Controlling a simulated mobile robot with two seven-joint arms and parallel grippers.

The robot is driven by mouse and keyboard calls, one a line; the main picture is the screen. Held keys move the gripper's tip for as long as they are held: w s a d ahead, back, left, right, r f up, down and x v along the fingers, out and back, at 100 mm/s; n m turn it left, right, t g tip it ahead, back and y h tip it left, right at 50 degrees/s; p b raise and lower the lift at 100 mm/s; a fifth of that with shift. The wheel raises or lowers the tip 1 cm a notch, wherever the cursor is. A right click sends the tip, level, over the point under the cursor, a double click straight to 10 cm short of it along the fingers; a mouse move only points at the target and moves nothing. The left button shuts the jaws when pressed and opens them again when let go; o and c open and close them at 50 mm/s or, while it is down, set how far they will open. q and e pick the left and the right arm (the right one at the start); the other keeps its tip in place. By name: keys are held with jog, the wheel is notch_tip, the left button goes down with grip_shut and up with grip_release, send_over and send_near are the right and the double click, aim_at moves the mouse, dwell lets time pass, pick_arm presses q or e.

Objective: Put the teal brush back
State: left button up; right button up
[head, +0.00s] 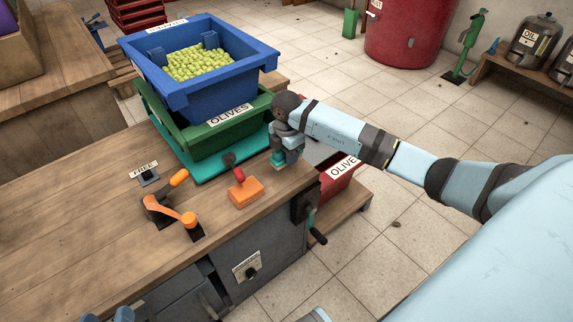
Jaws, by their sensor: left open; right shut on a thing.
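My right gripper (281,155) reaches in from the right and points down at the bench's right edge. It is shut on the teal brush (278,163), of which only a small teal part shows below the fingers. I cannot tell whether the brush touches the bench top. Of my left gripper (107,317), only the blue tips show at the bottom left edge; they stand apart, open, with nothing visible between them.
An orange-handled clamp (160,208) and a FREE sign (144,169) are further left. A blue crate (205,98) of olives sits on a green crate (215,140) over a teal tray (196,172). The left bench top (60,220) is clear.

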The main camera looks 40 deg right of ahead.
aim_at(286, 171)
notch_tip(286, 171, down, 3)
jog(key=shift+f, duration=0.1)
pick_arm(q)
jog(key=shift+d+r, duration=0.1)
jog(key=shift+r, duration=0.2)
pick_arm(e)
jog(key=shift+f, duration=0.3)
jog(key=shift+f, duration=0.3)
jog(key=o, duration=0.9)
pick_arm(q)
jog(key=shift+d+f+b, duration=0.1)
jog(key=shift+f+b, duration=0.05)
jog(key=shift+b, duration=0.2)
